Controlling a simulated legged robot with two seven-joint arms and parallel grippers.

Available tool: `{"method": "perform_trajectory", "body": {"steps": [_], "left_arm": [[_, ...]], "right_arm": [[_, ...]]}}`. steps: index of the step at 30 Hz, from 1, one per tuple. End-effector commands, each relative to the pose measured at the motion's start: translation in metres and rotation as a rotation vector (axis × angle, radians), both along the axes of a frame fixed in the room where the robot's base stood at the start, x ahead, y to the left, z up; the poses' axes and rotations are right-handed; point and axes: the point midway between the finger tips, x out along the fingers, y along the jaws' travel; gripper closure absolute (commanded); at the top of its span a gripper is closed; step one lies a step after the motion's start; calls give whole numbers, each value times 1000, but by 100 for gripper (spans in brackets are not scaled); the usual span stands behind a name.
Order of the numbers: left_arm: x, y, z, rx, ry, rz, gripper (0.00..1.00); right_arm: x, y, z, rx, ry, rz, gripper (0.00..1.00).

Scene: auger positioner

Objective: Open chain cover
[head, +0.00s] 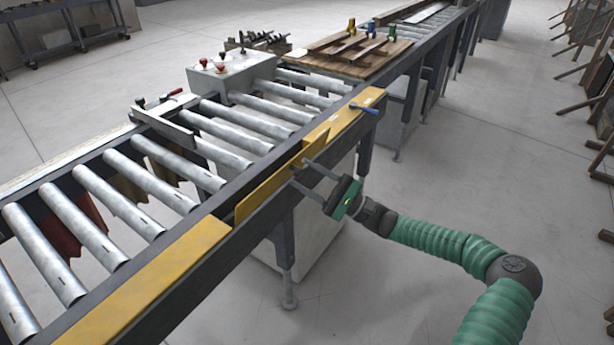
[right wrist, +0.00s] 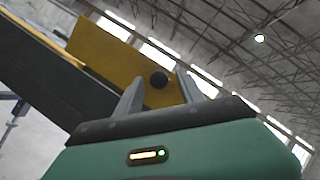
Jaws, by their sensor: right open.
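The chain cover is a yellow panel (head: 268,187) on the near side rail of the roller conveyor. It stands tilted out of line with the fixed yellow covers at both its ends. In the right wrist view the yellow panel (right wrist: 120,58) has a round dark knob (right wrist: 159,80) near its lower edge. My right gripper (head: 300,172) is at the panel's right part, with its fingers pointing at it. In the right wrist view the open fingers (right wrist: 160,90) stand on either side of the knob; whether they touch it I cannot tell. My left gripper is not in view.
Fixed yellow covers lie along the rail, one at the near left (head: 150,285) and one at the right (head: 345,115). A grey control box (head: 230,75) stands across the rollers.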

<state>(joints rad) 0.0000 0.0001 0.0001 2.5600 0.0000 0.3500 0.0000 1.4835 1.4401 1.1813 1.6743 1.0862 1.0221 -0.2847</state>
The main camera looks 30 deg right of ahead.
Motion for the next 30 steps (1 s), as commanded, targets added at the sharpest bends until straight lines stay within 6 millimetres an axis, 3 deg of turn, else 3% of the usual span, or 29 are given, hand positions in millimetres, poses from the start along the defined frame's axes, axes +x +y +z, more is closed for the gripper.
{"method": "perform_trajectory", "body": {"steps": [5, 18, 24, 30], "left_arm": [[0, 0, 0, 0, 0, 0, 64], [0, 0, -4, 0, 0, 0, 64], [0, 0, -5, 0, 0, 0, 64], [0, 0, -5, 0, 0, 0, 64]], "right_arm": [[-14, -14, -11, 1, 1, -3, 55], [-95, -85, -68, 2, 4, -4, 55], [-111, -98, -79, 2, 4, -1, 55], [-113, -99, -80, 2, 2, 1, 55]]}}
